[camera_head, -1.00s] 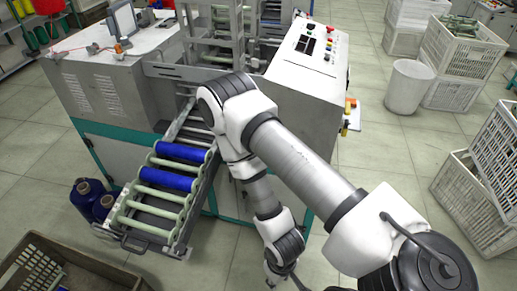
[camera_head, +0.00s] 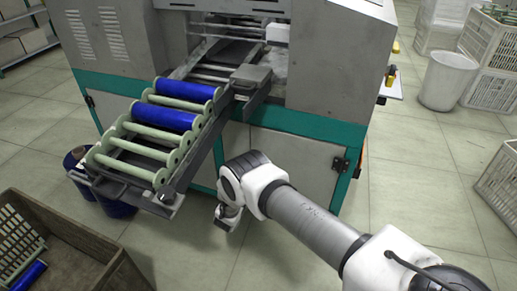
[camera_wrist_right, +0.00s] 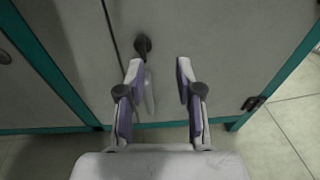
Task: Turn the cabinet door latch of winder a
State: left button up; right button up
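The cabinet door (camera_head: 306,158) of the winder is grey in a teal frame, below the machine body, and looks closed. In the right wrist view the door (camera_wrist_right: 215,55) fills most of the picture. Its latch (camera_wrist_right: 142,45) is a dark round knob with a pale, narrow piece hanging below it. My right gripper (camera_wrist_right: 159,68) is open and empty in front of the door. Its left fingertip is just below and left of the knob; contact cannot be told. In the head view the latch and fingertips are hidden behind my right arm. My left gripper is not in view.
A slanted roller rack (camera_head: 150,143) with blue bobbins juts out left of the door. A brown crate (camera_head: 75,238) stands on the floor at lower left. A door hinge (camera_head: 340,164) is at the right. A white bin (camera_head: 447,82) stands far right. Floor before the door is clear.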

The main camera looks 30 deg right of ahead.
jog(key=shift+t+h, duration=0.4)
jog(key=shift+t, duration=0.4)
jog(key=w+d+b, duration=0.1)
jog(key=w, duration=0.1)
jog(key=w+d+b, duration=0.1)
jog(key=w+d, duration=0.1)
jog(key=w+d+f+b, duration=0.1)
jog(key=w+b, duration=0.1)
jog(key=shift+d, duration=0.4)
jog(key=shift+w+d+r, duration=0.15)
jog(key=shift+w+d, duration=0.2)
jog(key=shift+d, duration=0.05)
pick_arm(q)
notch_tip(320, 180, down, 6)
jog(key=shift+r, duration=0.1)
pick_arm(e)
jog(key=shift+s, duration=0.1)
grip_shut()
